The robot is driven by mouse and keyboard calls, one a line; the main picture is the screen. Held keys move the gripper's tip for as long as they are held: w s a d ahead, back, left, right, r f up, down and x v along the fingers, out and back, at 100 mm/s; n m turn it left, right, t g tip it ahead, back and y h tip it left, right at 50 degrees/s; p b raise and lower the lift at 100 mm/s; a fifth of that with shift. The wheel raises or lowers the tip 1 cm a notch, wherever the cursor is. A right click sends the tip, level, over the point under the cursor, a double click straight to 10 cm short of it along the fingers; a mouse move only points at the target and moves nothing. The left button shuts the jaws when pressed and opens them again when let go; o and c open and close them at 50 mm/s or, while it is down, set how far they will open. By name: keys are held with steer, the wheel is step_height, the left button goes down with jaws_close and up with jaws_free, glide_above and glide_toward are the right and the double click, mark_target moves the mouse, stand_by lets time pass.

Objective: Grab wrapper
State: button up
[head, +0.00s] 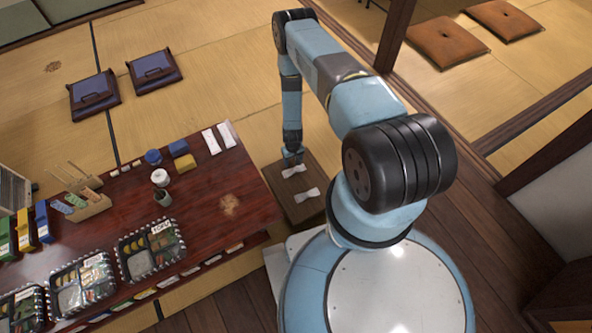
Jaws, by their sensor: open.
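Two small white pieces, pinched in the middle like twisted wrappers, lie on a low brown wooden stand (285,203) beside the table. The far white wrapper (294,171) is just below my gripper (292,161); the near white wrapper (304,195) lies a little closer to me. My gripper points down at the far end of the stand, small in the head view. It is open, and I cannot tell whether it touches the far wrapper.
The dark red table (215,180) stands to the left, with bento trays (151,249), a blue round container (153,157), a small white cup (160,177) and white folded strips (211,141). Purple cushions (153,70) lie beyond on the tatami. A wooden post (394,35) rises behind my arm.

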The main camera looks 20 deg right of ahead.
mark_target(295, 169)
steer(key=shift+f, duration=2)
steer(key=f, duration=0.3)
steer(key=shift+d+f, duration=0.2)
steer(key=shift+d, duration=0.2)
steer(key=shift+w+f, duration=0.1)
steer(key=shift+f, duration=0.75)
steer(key=c, duration=1.1)
steer(key=shift+r, duration=0.1)
